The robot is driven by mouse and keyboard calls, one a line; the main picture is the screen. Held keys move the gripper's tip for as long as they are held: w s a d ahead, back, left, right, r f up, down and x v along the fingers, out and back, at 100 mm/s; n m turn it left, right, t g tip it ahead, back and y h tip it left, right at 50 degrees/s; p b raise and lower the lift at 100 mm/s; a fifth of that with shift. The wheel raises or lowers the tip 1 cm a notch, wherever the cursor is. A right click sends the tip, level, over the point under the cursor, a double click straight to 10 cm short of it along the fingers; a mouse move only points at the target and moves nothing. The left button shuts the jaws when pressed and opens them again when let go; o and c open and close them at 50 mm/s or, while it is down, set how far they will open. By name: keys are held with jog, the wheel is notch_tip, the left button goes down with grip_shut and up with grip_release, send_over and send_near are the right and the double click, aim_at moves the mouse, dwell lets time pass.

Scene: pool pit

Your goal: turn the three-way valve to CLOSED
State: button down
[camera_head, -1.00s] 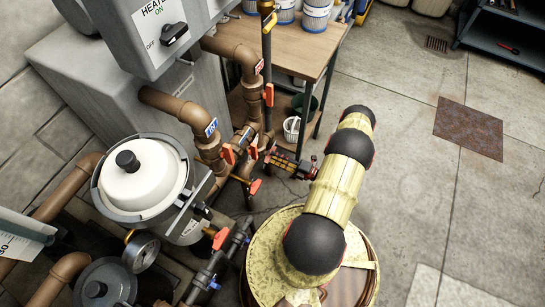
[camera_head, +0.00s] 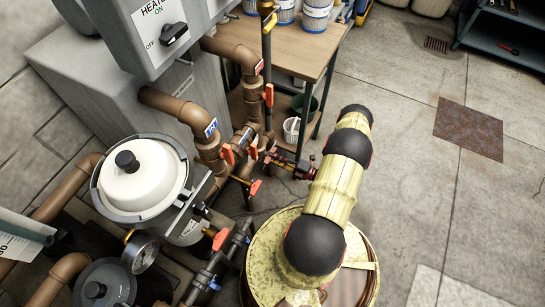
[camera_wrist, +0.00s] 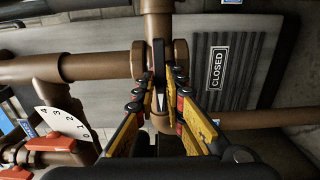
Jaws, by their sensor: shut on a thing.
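The three-way valve is a brown pipe junction (camera_wrist: 139,62) at the centre of the wrist view. A dark narrow handle (camera_wrist: 159,58) stands on it, roughly upright in that picture. My gripper (camera_wrist: 164,88) has its yellow-and-black fingers close together, shut on the handle's lower part. A CLOSED label (camera_wrist: 219,68) is on a dark ribbed plate right of the valve. In the head view my gripper (camera_head: 272,156) reaches left to the brown pipes, beside an orange handle (camera_head: 253,152). The held handle is too small to make out there.
Other orange-handled valves (camera_head: 220,239) and a white-lidded filter (camera_head: 146,172) crowd the left. A grey heater box (camera_head: 150,35) hangs above the pipes. A wooden table (camera_head: 285,50) stands behind. The floor at right is mostly clear.

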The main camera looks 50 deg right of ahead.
dwell(0.6)
jog(key=n+b, duration=0.2)
jog(key=n, duration=1.6)
jog(key=shift+f+n, duration=0.1)
jog(key=shift+n, duration=0.2)
jog(key=c, duration=1.8)
grip_release()
jog(key=shift+o, duration=0.2)
